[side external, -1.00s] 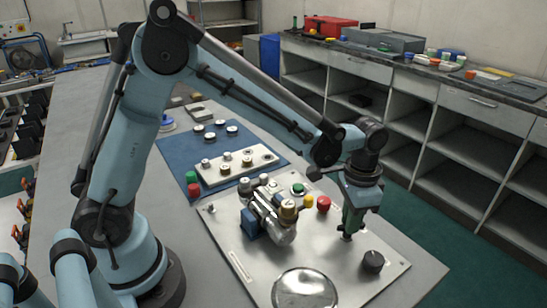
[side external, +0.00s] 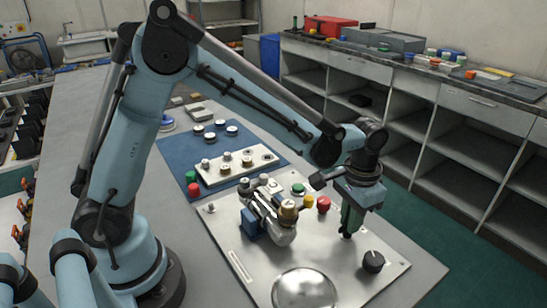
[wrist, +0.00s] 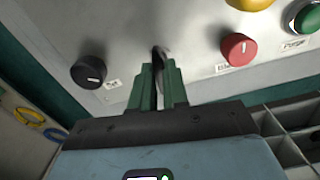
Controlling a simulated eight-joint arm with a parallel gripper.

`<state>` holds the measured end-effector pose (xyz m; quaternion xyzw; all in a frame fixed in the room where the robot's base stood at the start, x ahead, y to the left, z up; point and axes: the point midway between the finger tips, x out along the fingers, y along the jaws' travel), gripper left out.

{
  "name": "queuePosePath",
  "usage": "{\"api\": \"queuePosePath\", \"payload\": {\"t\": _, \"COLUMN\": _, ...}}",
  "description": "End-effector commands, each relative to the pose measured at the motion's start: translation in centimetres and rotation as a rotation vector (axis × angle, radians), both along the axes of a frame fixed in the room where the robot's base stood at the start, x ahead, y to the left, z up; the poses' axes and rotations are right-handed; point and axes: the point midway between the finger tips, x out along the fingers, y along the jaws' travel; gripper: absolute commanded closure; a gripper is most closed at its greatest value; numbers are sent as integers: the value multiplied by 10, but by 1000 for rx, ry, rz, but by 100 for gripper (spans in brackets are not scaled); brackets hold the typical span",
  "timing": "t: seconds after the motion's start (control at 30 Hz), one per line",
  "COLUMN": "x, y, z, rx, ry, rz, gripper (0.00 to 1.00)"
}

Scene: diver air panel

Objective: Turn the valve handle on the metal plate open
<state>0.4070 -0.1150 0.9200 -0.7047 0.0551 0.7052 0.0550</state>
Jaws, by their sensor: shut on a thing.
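The metal plate (side external: 225,214) lies on the table with fittings on it. My gripper (side external: 347,232) points down at the plate's right part, between the red button and the black knob. In the wrist view my gripper's green fingers (wrist: 158,85) are closed around a thin dark handle (wrist: 160,54), which I take to be the valve handle. Its tip shows just beyond the fingers. The rest of the handle is hidden by the fingers, so its exact angle is hard to tell.
A black knob (side external: 373,262) and a red button (side external: 323,204) stand close to my gripper on either side. Yellow (side external: 308,202) and green (side external: 298,189) buttons, a metal valve block (side external: 270,218) and a round gauge (side external: 304,290) are also on the plate.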

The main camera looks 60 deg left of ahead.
Motion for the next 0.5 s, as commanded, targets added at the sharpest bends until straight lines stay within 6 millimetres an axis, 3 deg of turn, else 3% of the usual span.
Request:
{"api": "queuePosePath", "payload": {"t": 0.07, "x": 1, "y": 0, "z": 1, "rx": 0, "ry": -2, "rz": -1, "gripper": 100}}
{"api": "queuePosePath", "payload": {"t": 0.1, "x": 1, "y": 0, "z": 1, "rx": 0, "ry": -2, "rz": -1, "gripper": 80}}
{"api": "queuePosePath", "payload": {"t": 0.23, "x": 0, "y": 0, "z": 1, "rx": 0, "ry": -1, "rz": -1, "gripper": 60}}
{"api": "queuePosePath", "payload": {"t": 0.5, "x": 0, "y": 0, "z": 1, "rx": 0, "ry": -1, "rz": -1, "gripper": 60}}
